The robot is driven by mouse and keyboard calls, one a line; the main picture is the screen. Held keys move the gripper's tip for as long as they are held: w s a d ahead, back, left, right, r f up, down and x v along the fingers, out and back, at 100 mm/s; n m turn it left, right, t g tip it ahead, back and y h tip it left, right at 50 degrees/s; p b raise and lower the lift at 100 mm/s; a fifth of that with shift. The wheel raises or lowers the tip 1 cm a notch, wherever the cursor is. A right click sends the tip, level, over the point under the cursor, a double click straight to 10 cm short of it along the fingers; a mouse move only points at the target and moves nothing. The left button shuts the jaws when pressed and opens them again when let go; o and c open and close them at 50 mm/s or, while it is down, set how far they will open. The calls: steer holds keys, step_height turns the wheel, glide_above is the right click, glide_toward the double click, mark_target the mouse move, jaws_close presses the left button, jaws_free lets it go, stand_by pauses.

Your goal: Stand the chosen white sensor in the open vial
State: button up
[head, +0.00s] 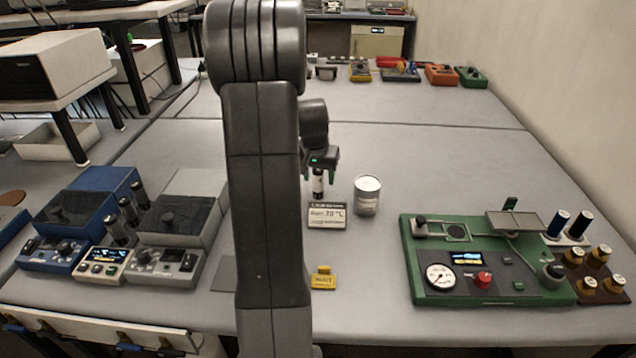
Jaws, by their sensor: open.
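My gripper (320,163) is open and points down near the middle of the table. A small upright cylinder with a dark upper part and a pale band (318,184) stands below and between its jaws; I cannot tell whether it is the white sensor or the vial, or whether the jaws touch it. A white and grey can-like container (367,196) stands upright just to the right, apart from the gripper. Its top looks pale, and I cannot tell whether it is open. My arm hides part of the table to the left.
A small display sign (327,215) and a yellow block (323,278) lie in front. Blue (62,228) and grey (190,230) devices stand at left. The table behind the can is clear.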

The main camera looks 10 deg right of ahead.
steer(key=shift+r, duration=0.1)
jaws_close()
